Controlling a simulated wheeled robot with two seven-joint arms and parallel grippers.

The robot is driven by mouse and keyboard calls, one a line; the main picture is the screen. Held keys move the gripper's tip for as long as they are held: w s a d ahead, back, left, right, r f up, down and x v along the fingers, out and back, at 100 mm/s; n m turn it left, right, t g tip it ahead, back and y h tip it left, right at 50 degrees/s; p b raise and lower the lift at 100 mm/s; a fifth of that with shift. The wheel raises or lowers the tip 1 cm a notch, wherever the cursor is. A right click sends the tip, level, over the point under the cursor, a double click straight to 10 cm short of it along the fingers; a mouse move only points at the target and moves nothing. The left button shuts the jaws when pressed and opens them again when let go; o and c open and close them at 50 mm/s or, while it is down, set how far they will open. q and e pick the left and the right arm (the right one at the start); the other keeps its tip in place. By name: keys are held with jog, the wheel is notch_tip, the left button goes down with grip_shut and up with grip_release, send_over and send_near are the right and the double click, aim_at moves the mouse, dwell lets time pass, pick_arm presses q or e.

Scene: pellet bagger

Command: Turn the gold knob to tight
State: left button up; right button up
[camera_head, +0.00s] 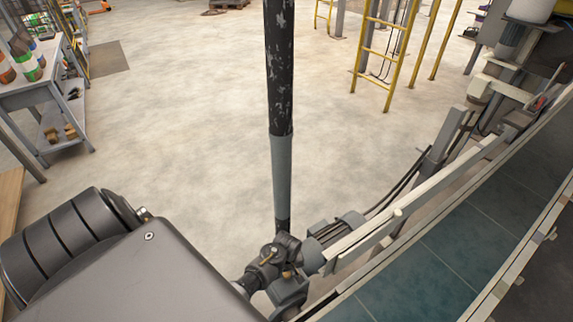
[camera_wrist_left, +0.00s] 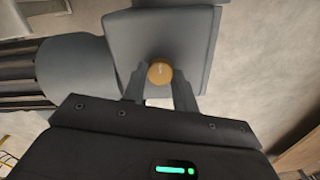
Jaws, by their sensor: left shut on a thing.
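The gold knob (camera_wrist_left: 160,72) is a small round brass-coloured disc on the face of a grey gearbox block (camera_wrist_left: 197,38), seen in the left wrist view. My left gripper (camera_wrist_left: 159,84) has one dark finger on each side of the knob and is shut on it. The knob shows there only as a small gold spot, partly hidden. I cannot read any tight mark or knob angle. My right gripper is not in view.
A conveyor with a teal belt (camera_head: 440,255) and pale side rail (camera_head: 418,198) runs along the right. A grey table (camera_head: 45,88) stands at far left, yellow ladders (camera_head: 378,52) at the back. The floor between is clear.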

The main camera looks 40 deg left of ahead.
pick_arm(q)
jog(key=m+p, duration=0.2)
jog(key=m, duration=0.1)
jog(key=shift+r, duration=0.2)
jog(key=m+p, duration=0.2)
jog(key=m, duration=0.2)
jog(key=shift+f+m, duration=0.1)
jog(key=shift+m, duration=0.3)
jog(key=m+p, duration=0.1)
jog(key=m, duration=0.3)
jog(key=shift+p, duration=0.3)
jog(key=m, duration=0.5)
jog(key=shift+f, duration=0.1)
jog(key=m, duration=0.4)
jog(key=shift+m, duration=0.3)
jog(key=m, duration=0.4)
jog(key=m+b, duration=0.1)
jog(key=m, duration=0.4)
jog(key=shift+f+b, duration=0.1)
jog(key=shift+b, duration=0.25)
jog(key=m+b, duration=0.1)
jog(key=m, duration=0.3)
jog(key=shift+m+b, duration=0.3)
jog(key=shift+s, duration=0.1)
